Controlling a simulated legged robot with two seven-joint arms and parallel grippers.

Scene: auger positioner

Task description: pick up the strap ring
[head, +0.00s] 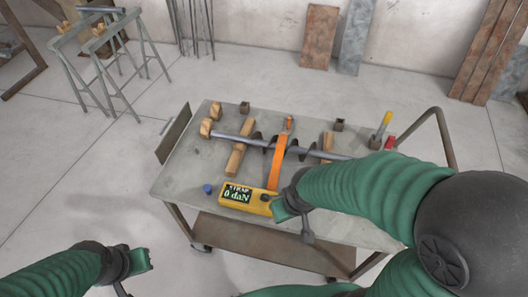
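An orange strap (276,165) runs across the auger (240,138) on the cart. Its far end has a small red-orange piece (289,124), but I cannot make out a clear ring there. My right gripper (293,218) is at the right end of the gauge, close to the strap's near end, and covers part of that area. My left gripper (138,272) is low at the left, off the cart and away from everything. The finger gap of neither gripper shows clearly.
The grey cart top (180,185) holds wooden blocks (235,160), a blue cap (207,189) and a yellow-handled tool (382,128). A bent rail (440,125) stands at its right end. Trestles (110,60) are at the back left. The floor left of the cart is clear.

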